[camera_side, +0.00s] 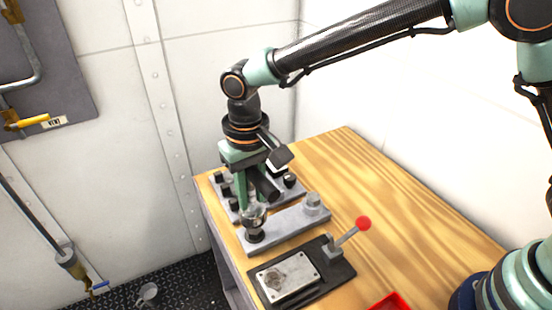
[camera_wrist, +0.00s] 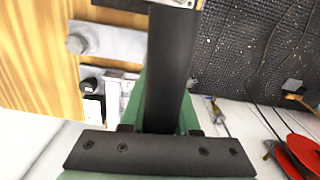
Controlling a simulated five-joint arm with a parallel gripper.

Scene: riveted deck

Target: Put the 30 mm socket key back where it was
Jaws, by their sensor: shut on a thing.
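My gripper (camera_side: 252,203) points down over the near end of a grey plate (camera_side: 283,227) on the bench. It is shut on a silver, round-topped piece, which I take to be the socket key (camera_side: 254,216). A dark round part (camera_side: 256,236) shows directly below it on the plate; I cannot tell whether it belongs to the key or whether they touch. The key looks upright, and no size marking is readable. In the wrist view, a dark bar and my green gripper parts hide most of the grip.
A grey rack (camera_side: 226,202) with several dark sockets stands behind my gripper. The plate's far end carries a bolt head (camera_side: 314,200). A dark fixture (camera_side: 338,270) with a red-knobbed lever (camera_side: 350,234) and a red tray (camera_side: 391,302) stand nearer. The bench's right side is clear.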

